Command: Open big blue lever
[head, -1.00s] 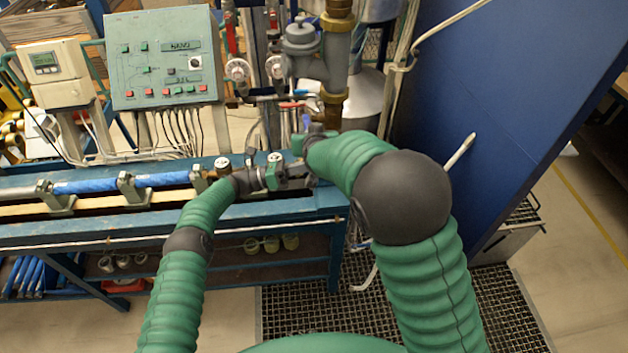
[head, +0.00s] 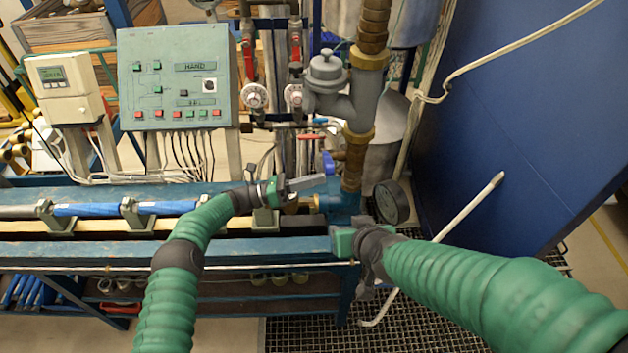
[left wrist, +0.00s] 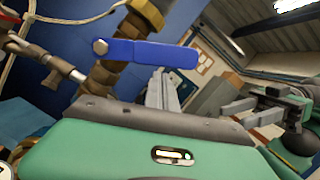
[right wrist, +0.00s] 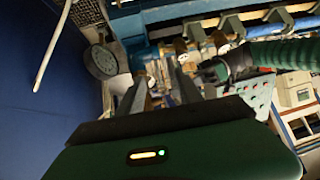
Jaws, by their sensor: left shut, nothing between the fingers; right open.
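The big blue lever (head: 328,163) is on the brass valve of the vertical pipe, at the right end of the bench. In the left wrist view the lever (left wrist: 150,53) is a flat blue handle, bolted at its left end and lying roughly level. My left gripper (head: 322,183) is shut and empty, just below and in front of the lever; its fingers (left wrist: 162,90) look apart from it. My right gripper (right wrist: 158,92) is open and empty. In the head view it is low at the bench's right front corner, with its fingers partly hidden.
A round gauge (head: 391,202) stands right of the valve, close to my right arm. A grey control box (head: 178,78) and red-handled valves (head: 249,62) are behind the bench. A blue panel (head: 500,120) bounds the right side. A white rod (head: 470,205) leans there.

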